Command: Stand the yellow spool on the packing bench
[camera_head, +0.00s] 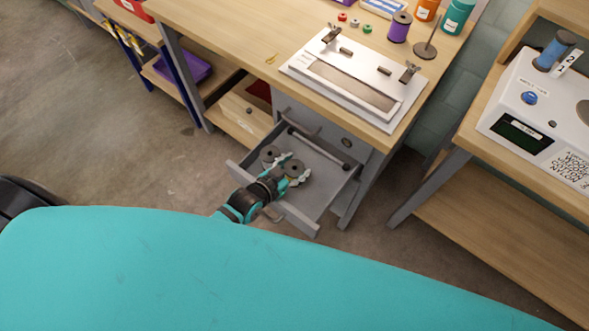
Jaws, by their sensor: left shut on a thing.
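My left gripper (289,171) reaches into an open grey drawer (324,178) under the wooden table. It is shut on a spool with a dark grey round end (294,167), which I take as the yellow spool; little of its thread colour shows. A second spool with a grey round end (269,153) is beside it in the drawer, at the upper left. The fingers hide part of both. My right gripper is not in view. I cannot tell which table is the packing bench.
At right, another bench has a white device (510,105) with a blue spool. The drawer's front and side walls surround the gripper.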

